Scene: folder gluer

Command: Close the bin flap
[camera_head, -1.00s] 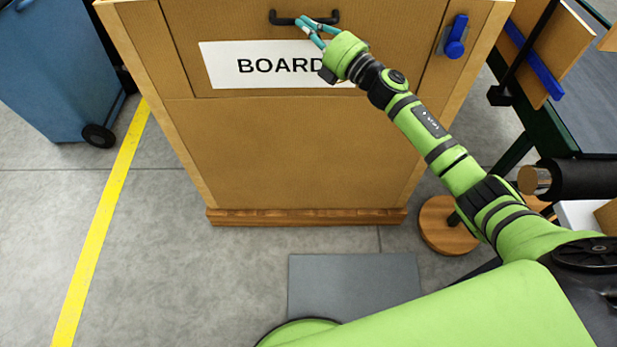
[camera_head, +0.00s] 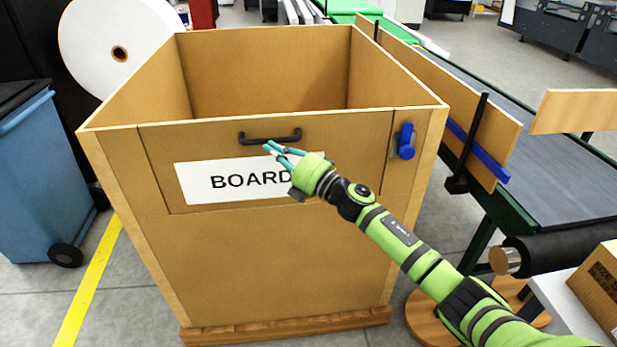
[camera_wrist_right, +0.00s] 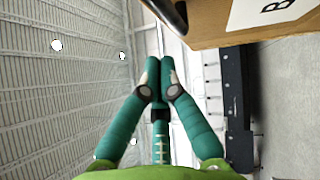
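The cardboard-brown bin (camera_head: 265,265) stands ahead with an open top. Its flap (camera_head: 345,150) is the upper front panel, upright and looking flush with the front. The flap bears a black handle (camera_head: 270,137) and a white BOARD label (camera_head: 205,185). A blue latch (camera_head: 404,142) sits upright on the post right of the flap. My right gripper (camera_head: 273,149) is just below the handle, in front of the label. In the right wrist view its fingertips (camera_wrist_right: 160,68) are together with nothing between them. The handle (camera_wrist_right: 170,12) shows above them, apart. My left gripper is out of view.
A blue wheeled bin (camera_head: 40,185) stands left, beyond a yellow floor line (camera_head: 92,280). A conveyor (camera_head: 560,170) with a wooden side board (camera_head: 440,95) runs close on the right. A white roll (camera_head: 95,40) is behind the bin.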

